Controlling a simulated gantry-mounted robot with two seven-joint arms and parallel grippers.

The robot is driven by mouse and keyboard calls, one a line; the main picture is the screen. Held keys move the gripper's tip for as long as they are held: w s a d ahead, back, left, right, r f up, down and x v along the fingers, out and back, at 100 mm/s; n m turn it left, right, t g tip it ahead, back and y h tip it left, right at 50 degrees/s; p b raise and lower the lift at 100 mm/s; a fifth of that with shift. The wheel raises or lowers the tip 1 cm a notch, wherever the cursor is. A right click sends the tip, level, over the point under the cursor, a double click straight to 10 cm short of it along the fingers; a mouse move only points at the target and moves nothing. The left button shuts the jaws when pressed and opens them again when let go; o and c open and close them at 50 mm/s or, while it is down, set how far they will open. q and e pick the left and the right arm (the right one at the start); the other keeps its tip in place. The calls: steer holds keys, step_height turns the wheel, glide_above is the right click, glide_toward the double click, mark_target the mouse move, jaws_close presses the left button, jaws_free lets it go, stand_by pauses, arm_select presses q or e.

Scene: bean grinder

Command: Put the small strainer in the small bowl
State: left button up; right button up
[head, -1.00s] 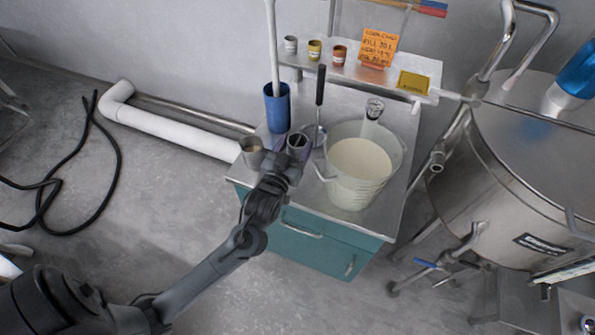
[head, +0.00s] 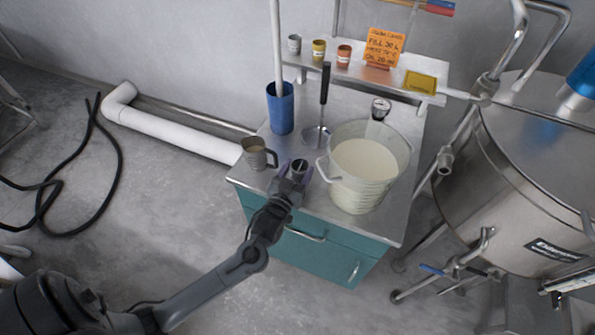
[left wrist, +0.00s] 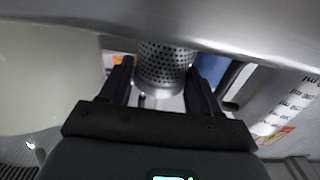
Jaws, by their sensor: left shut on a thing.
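The small strainer (left wrist: 165,62), a perforated metal cylinder, is between the two fingers of my left gripper (left wrist: 160,85) in the left wrist view. In the head view my left gripper (head: 293,178) is shut on the strainer (head: 300,167) near the front edge of the cabinet top. The strainer looks roughly upright, left of the large bucket and right of a metal jug. I cannot pick out a thing that is clearly the small bowl. My right gripper is not in view.
A large clear bucket (head: 364,165) of pale liquid stands on the metal cabinet top (head: 400,205). A metal jug (head: 256,155), a blue cylinder (head: 281,108) and a black-handled tool (head: 325,84) stand nearby. A shelf (head: 350,72) with small cups runs behind.

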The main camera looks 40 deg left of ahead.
arm_select(q)
steer(key=o, duration=1.1)
steer(key=shift+f, duration=0.1)
